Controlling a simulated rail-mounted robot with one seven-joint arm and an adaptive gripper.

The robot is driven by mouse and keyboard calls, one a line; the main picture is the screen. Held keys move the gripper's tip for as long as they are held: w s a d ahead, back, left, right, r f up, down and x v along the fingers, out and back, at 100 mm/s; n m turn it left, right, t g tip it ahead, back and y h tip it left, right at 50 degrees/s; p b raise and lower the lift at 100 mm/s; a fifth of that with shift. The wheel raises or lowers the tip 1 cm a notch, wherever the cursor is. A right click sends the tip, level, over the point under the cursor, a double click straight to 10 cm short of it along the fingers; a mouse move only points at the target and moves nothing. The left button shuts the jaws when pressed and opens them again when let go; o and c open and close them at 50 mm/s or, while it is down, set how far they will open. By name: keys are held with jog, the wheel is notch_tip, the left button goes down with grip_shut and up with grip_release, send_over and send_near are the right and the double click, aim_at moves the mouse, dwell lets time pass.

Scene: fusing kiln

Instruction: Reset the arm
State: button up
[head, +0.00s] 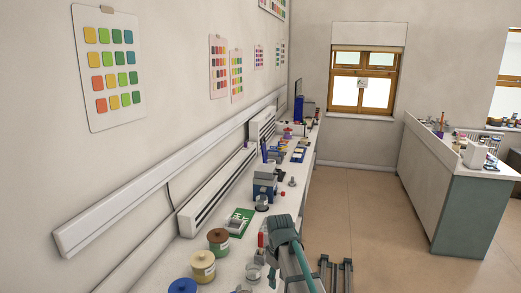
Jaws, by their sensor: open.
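My arm shows at the bottom centre of the head view, as a grey and teal link beside the bench. My gripper (336,265) is at the bottom edge, just right of that link. Its two dark fingers stand apart, with floor visible between them and nothing held. It appears over the floor, to the right of the bench edge. The rest of the gripper is cut off by the frame.
A long white bench (225,262) runs along the left wall. It bears lidded jars (202,266), a green booklet (240,221), a blue-grey device (264,187) and smaller items. A counter (468,215) stands at right. The floor (365,215) between is clear.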

jog(key=s+d+f+m+b, duration=0.1)
jog(key=s+d+f+m, duration=0.4)
jog(key=s+f, duration=0.55)
jog(key=s+d+f+m, duration=0.4)
jog(key=s+d+f, duration=0.2)
jog(key=s+f, duration=0.45)
jog(key=s+f+g+b, duration=0.6)
jog(key=s+f+b, duration=0.3)
jog(key=s+f, duration=1.7)
jog(key=shift+f+g, duration=0.4)
jog(key=shift+f, duration=0.35)
